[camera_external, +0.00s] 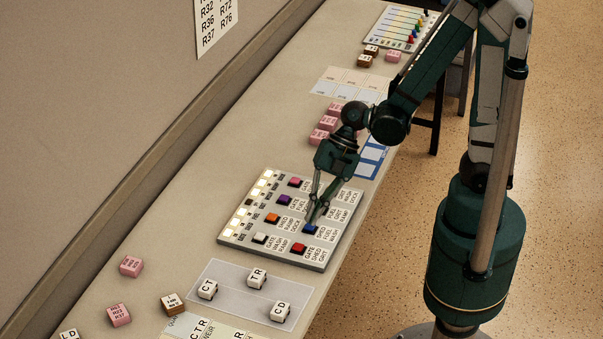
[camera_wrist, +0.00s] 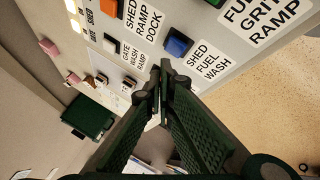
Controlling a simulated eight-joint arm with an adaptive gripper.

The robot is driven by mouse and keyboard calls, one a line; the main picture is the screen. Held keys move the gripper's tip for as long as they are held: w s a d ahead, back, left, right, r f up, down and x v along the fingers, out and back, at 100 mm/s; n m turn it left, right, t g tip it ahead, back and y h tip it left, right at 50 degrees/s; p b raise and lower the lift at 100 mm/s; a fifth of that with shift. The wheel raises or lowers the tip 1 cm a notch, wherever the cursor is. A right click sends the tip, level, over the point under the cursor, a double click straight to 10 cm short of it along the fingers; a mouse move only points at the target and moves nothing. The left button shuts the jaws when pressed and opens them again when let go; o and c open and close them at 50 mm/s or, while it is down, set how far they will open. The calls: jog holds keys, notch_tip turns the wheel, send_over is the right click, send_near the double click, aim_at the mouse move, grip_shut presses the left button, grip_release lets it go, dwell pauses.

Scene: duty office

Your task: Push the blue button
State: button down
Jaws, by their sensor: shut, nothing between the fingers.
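The blue button (camera_external: 310,229) sits on a light grey button panel (camera_external: 234,238) on the long table, near the panel's right side. In the wrist view the blue button (camera_wrist: 178,43) is in full sight, beside a label reading SHED FUEL WASH. My gripper (camera_external: 310,218) is shut and empty, pointing down over the panel close to the blue button. In the wrist view the closed fingertips (camera_wrist: 160,68) appear just below the button. A small gap shows there; I cannot tell the height above the panel.
Other buttons are orange (camera_external: 272,218), purple (camera_external: 285,200), red (camera_external: 298,248) and white (camera_external: 260,239). Lettered white cubes stand on a pale mat (camera_external: 240,291) in front of the panel. Pink cubes (camera_external: 320,137) stand behind it. A wall runs along the left.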

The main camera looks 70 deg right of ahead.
aim_at(312, 229)
jog(key=shift+r+p, duration=1.6)
jog(key=shift+r, duration=0.65)
